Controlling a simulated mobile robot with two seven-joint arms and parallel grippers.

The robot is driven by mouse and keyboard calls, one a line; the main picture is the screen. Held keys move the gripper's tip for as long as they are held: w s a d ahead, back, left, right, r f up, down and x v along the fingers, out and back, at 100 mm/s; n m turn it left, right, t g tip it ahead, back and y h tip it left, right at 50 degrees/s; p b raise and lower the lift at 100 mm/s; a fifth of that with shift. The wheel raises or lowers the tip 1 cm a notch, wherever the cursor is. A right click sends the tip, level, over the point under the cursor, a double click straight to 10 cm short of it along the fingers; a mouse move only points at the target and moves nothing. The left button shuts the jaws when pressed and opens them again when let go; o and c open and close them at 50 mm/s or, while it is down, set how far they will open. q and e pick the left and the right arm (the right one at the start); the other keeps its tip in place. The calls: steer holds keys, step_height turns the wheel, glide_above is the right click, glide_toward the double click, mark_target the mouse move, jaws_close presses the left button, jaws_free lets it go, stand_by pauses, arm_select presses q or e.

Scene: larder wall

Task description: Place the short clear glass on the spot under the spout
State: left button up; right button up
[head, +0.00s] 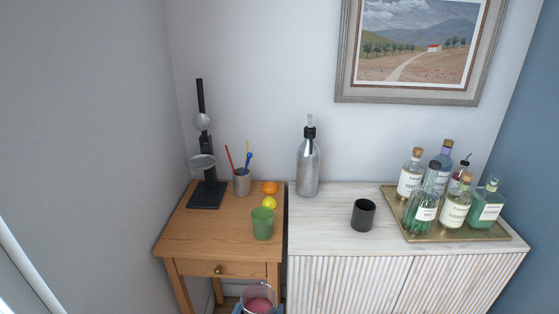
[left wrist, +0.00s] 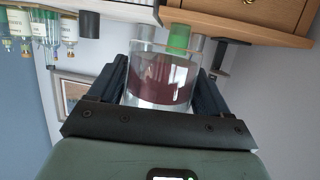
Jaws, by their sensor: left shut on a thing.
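The short clear glass (head: 259,290) is at the bottom edge of the head view, in front of the wooden side table. My left gripper (left wrist: 162,82) is shut on it, with a dark finger on each side of the glass (left wrist: 158,98) in the left wrist view. A dark red colour shows in or through the glass. A silver siphon bottle with a black head (head: 308,165) stands at the back left of the white cabinet. Its spout is too small to make out clearly, and no marked spot under it is distinguishable. My right gripper is not in view.
A green tumbler (head: 263,224), lemon (head: 269,203), orange (head: 270,187), pencil cup (head: 242,183) and black stand (head: 206,194) occupy the side table. A black cup (head: 363,215) and a brass tray (head: 452,235) of bottles stand on the cabinet (head: 318,232), whose front left is clear.

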arm_select(q)
steer(key=w+a+f+n+y+p, duration=0.2)
steer(key=w+a+f+y+p, duration=0.3)
steer(key=a+f, duration=0.55)
steer(key=s+a+f+h, duration=0.1)
steer(key=f, duration=0.1)
steer(key=s+a+f+h, duration=0.1)
steer(key=s+f, duration=0.1)
steer(key=shift+a+b, duration=0.15)
steer(key=shift+b, duration=0.15)
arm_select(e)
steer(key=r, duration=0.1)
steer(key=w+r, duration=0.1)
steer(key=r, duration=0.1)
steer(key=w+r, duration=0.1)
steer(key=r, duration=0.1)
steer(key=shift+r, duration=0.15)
arm_select(q)
steer(key=shift+a, duration=0.1)
